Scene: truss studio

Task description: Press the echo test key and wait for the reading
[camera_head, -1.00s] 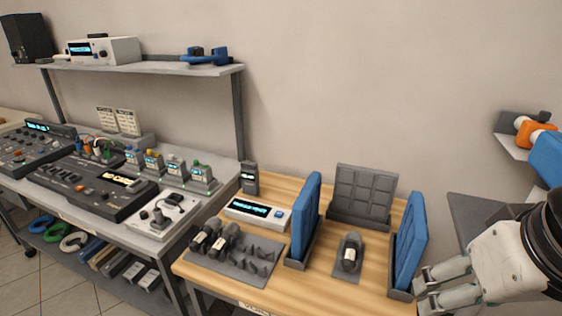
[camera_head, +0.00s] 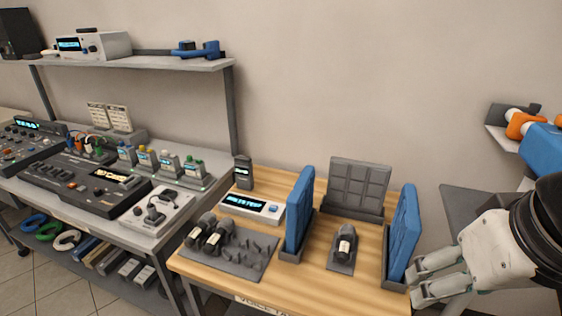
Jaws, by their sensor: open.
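A white box with a lit blue display (camera_head: 252,206) lies on the wooden table, left of the upright blue panels. It has a small blue key (camera_head: 273,208) at the right end of its top face; I cannot read the key's label, and the display text is too small to read surely. My gripper (camera_head: 417,283) is at the lower right, by the table's right edge. Its two fingers are apart and empty. It is well to the right of the box, with both blue panels between them.
Two blue panels (camera_head: 300,210) (camera_head: 404,234) stand upright in dark holders on the wooden table (camera_head: 206,262). A dark microphone (camera_head: 345,243) rests on a pad between them. A grey rack (camera_head: 224,250) with dark microphones lies in front of the box. A dark gridded panel (camera_head: 357,187) stands behind.

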